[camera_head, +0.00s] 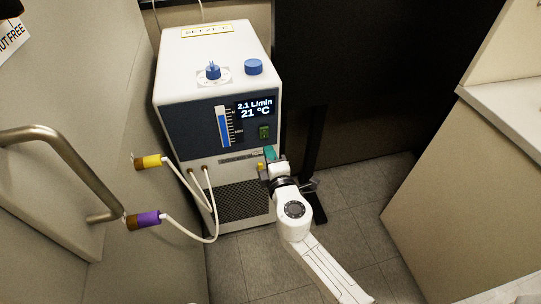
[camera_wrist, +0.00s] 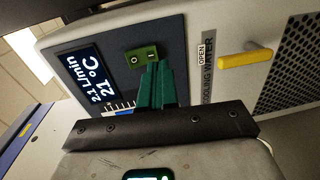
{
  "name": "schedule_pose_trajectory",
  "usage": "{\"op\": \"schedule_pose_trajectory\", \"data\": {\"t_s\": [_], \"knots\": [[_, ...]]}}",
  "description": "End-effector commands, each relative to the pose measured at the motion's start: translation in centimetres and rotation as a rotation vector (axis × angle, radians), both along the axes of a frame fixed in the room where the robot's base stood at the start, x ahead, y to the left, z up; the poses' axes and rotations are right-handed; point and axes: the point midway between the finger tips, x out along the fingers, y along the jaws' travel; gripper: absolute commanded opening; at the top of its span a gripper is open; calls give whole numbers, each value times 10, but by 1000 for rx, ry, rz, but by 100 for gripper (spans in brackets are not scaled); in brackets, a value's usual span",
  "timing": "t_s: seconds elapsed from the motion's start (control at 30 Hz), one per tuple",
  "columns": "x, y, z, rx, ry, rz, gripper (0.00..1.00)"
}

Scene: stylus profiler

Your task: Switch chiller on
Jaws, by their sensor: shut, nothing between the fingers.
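The chiller (camera_head: 213,65) is a white box with a dark front panel. Its display (camera_head: 255,107) is lit and reads 2.1 L/min and 21 °C; it also shows in the wrist view (camera_wrist: 85,75). The green rocker switch (camera_head: 264,132) sits below the display and carries I and O marks in the wrist view (camera_wrist: 141,55). My gripper (camera_head: 270,152) is shut and empty, just below the switch. In the wrist view its green fingertips (camera_wrist: 157,68) reach the switch's edge in the picture; I cannot tell whether they touch it.
A yellow valve handle (camera_wrist: 246,60) beside OPEN and COOLING WATER labels is close to my gripper. White hoses (camera_head: 215,215) run from the chiller front to yellow (camera_head: 151,161) and purple (camera_head: 148,218) fittings at left.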

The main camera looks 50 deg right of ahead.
Motion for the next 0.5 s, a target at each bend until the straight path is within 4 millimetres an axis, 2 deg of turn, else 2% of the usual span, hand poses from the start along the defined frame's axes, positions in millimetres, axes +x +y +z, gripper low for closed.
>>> {"op": "schedule_pose_trajectory", "data": {"t_s": [0.27,0.5], "knots": [[-25,17,-6,-2,2,1,0],[-55,37,-10,-1,2,1,0]]}}
